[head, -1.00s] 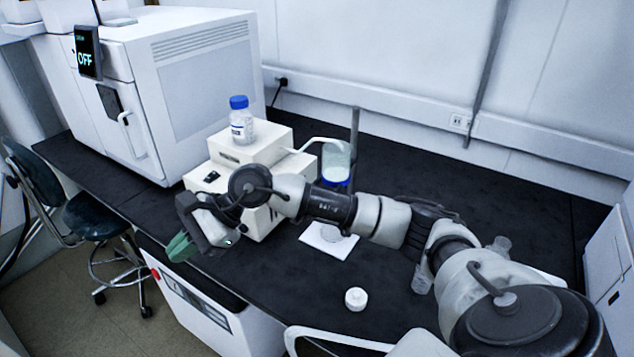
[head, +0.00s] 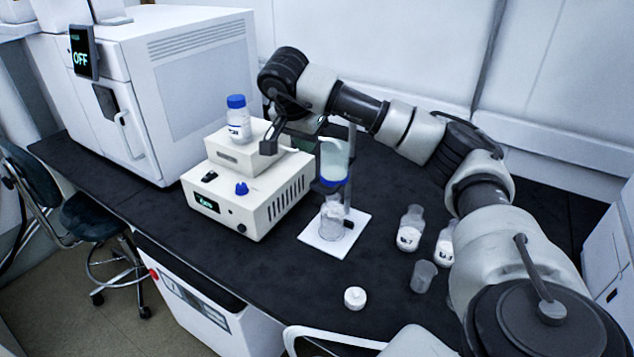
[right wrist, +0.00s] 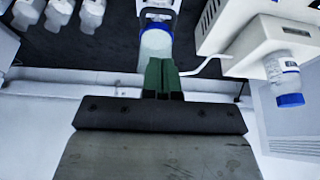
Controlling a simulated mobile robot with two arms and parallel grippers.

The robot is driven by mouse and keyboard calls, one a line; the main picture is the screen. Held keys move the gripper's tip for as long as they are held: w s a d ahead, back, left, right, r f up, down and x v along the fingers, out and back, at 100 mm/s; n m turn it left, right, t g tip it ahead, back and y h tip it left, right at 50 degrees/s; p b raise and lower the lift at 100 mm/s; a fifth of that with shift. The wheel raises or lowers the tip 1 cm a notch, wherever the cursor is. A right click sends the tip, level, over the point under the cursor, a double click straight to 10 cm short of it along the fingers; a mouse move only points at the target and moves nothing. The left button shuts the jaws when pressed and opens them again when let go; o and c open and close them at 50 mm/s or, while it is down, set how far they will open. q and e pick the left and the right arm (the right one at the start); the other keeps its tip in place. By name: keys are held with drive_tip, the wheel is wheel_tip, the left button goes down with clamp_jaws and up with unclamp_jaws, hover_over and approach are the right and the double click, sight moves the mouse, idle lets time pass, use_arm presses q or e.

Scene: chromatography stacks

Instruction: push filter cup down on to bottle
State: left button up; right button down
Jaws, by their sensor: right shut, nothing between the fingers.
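The filter cup (head: 334,158) is a pale translucent cylinder with a blue band at its lower end. It stands upright at the stand, above a clear bottle (head: 332,222) on a white base plate. Whether cup and bottle touch is unclear. The cup also shows in the right wrist view (right wrist: 156,43), beyond the fingertips. My right gripper (right wrist: 162,76) has green fingers, shut and empty, close to the cup's top end; I cannot tell whether they touch it. In the head view its hand is up by the top of the stand. My left gripper is out of view.
A cream pump unit (head: 262,208) with a blue-capped bottle (head: 238,120) on top stands left of the stand, with a pale tube between. Small labelled bottles (head: 409,229) and a cup (head: 424,277) stand right. A white cap (head: 355,298) lies in front. The front bench is mostly clear.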

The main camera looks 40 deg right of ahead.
sight(319, 188)
drive_tip(key=shift+f, duration=0.1)
drive_tip(key=p+x, duration=0.1)
drive_tip(key=x, duration=0.8)
drive_tip(key=p+x, duration=0.1)
drive_tip(key=x, duration=0.4)
drive_tip(key=shift+s+a+p, duration=0.15)
drive_tip(key=shift+a+p, duration=0.15)
wheel_tip(319, 188, down, 5)
drive_tip(key=b, duration=0.3)
drive_tip(key=shift+s+a+f, duration=0.1)
drive_tip(key=shift+a+f, duration=0.05)
